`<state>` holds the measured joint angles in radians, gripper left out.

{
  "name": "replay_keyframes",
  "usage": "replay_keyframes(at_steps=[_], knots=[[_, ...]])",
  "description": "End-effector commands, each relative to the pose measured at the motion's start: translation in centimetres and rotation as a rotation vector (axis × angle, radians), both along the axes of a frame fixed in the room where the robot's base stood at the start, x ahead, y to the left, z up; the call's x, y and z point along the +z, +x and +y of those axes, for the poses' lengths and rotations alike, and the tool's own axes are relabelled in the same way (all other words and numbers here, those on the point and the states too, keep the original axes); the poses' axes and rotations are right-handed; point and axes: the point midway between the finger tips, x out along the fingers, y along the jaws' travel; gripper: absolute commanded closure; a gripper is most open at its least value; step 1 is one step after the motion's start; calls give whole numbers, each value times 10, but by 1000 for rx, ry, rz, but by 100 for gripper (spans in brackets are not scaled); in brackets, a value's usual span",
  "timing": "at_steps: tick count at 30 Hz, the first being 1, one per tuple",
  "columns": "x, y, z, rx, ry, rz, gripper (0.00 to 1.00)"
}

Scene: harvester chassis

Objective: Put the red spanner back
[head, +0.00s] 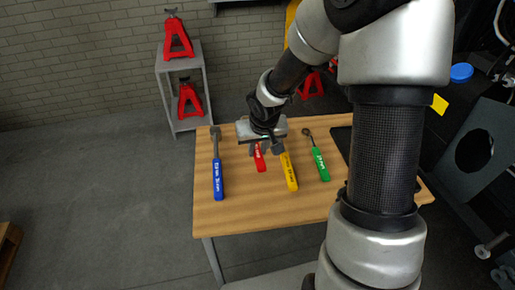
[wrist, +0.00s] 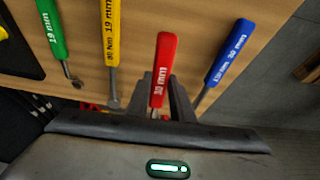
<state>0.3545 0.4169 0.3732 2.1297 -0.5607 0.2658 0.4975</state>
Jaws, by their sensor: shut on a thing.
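The red spanner (head: 260,160) is at the middle of the wooden table, between the blue spanner (head: 218,180) and the yellow spanner (head: 289,172). My gripper (head: 264,149) is over its far end, and the red handle points toward the near edge. In the wrist view the red handle (wrist: 161,68) extends from between my dark fingers (wrist: 168,100), which are shut on the spanner. Its metal end is mostly hidden by the gripper. I cannot tell whether the spanner touches the table.
The green spanner (head: 320,164) lies right of the yellow one on the wooden table (head: 250,215). The table's near left part is clear. Red jack stands (head: 178,40) are on a grey shelf behind. Dark machinery (head: 480,140) stands at the right.

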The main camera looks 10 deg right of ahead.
Motion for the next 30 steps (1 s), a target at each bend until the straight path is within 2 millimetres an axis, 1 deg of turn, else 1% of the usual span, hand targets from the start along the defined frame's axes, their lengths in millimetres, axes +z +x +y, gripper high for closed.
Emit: replay_keyframes(at_steps=[4, 6, 24, 30], knots=[[6, -3, 0, 1, -2, -4, 100], [-4, -2, 0, 1, -1, -3, 100], [-63, -2, 0, 1, -2, -4, 100], [-75, -2, 1, 2, -1, -4, 100]])
